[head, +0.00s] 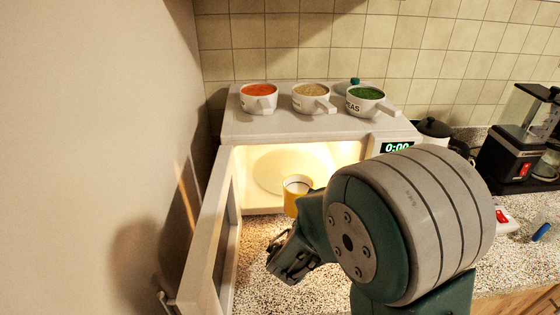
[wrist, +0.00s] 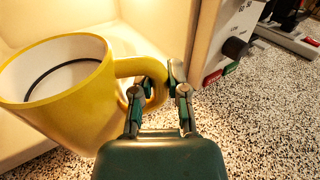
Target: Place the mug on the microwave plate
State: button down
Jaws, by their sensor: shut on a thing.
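A yellow mug (wrist: 70,105) with a white inside fills the left of the wrist view. In the head view the mug (head: 291,205) shows at the microwave's open front, partly hidden by my arm. My gripper (wrist: 160,88) is shut on the mug's handle. The mug is tilted somewhat in the wrist view. The round microwave plate (head: 270,172) lies inside the lit microwave (head: 240,125), behind the mug in the head view. My gripper (head: 290,258) is only partly visible there.
The microwave door (head: 205,250) stands open on the left, near the wall. Three white bowls with handles, holding red (head: 259,96), beige (head: 312,97) and green (head: 366,99) contents, stand on top. A coffee maker (head: 515,140) is at right. Speckled counter lies before the microwave.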

jog(key=shift+w+a+r, duration=0.1)
jog(key=shift+w+a, duration=0.15)
jog(key=w, duration=1.4)
jog(key=shift+d, duration=0.15)
jog(key=shift+x, duration=0.9)
jog(key=shift+w, duration=1.15)
jog(key=shift+a+f, duration=0.4)
jog(key=shift+f, duration=0.2)
jog(key=shift+d+f, duration=0.1)
jog(key=shift+f, duration=0.05)
jog(key=shift+d, duration=0.1)
jog(key=c, duration=0.6)
grip_release()
jog(key=shift+f, duration=0.15)
jog(key=shift+c, duration=0.2)
